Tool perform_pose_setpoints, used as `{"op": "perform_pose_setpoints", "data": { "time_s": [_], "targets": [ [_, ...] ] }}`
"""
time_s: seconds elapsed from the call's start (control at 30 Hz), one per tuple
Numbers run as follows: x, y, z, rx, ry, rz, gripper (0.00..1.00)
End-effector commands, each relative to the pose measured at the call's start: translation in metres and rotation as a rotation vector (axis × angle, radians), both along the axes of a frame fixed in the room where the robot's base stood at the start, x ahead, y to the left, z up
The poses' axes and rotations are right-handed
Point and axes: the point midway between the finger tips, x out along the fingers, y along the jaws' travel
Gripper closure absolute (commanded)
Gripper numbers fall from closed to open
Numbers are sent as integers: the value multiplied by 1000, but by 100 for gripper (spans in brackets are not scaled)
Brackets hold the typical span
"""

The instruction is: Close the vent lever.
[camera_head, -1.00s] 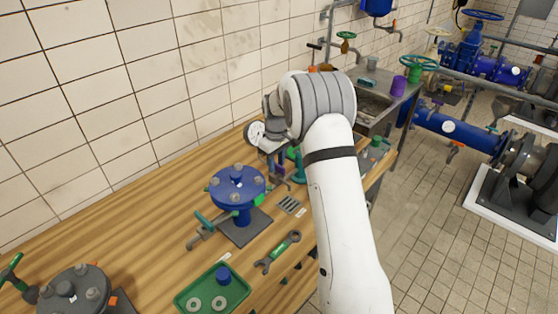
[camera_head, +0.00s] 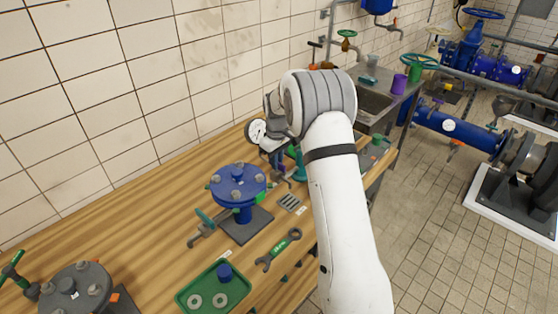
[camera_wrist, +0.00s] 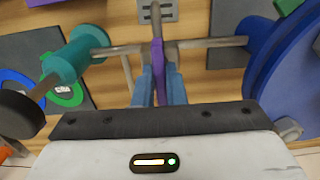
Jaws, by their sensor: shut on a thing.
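The purple vent lever (camera_wrist: 158,68) stands upright in the wrist view, in front of a grey horizontal pipe (camera_wrist: 205,43). My gripper (camera_wrist: 159,88) has its blue fingers on both sides of the lever and is shut on it. The pipe runs between a teal fitting (camera_wrist: 78,58) on the left and a large blue flanged body (camera_wrist: 292,65) on the right. In the head view my gripper (camera_head: 277,160) is low over the bench, right of the blue flanged vessel (camera_head: 238,187). My arm partly hides that spot, and the lever is hard to make out there.
On the wooden bench (camera_head: 150,225) lie a wrench (camera_head: 278,250) and a green tray (camera_head: 211,299) with washers. A dark flanged vessel (camera_head: 77,290) is at front left. The tiled wall is behind.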

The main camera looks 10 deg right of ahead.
Motion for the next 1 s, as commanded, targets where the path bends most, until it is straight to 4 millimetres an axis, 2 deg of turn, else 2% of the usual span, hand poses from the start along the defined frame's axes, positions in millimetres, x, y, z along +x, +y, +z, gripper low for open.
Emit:
{"op": "perform_pose_setpoints", "data": {
  "time_s": [0.37, 1.0],
  "targets": [
    [2, 1, 0, -1, -10, -164, 100],
    [3, 2, 2, 3, -13, -759, 100]
  ]
}}
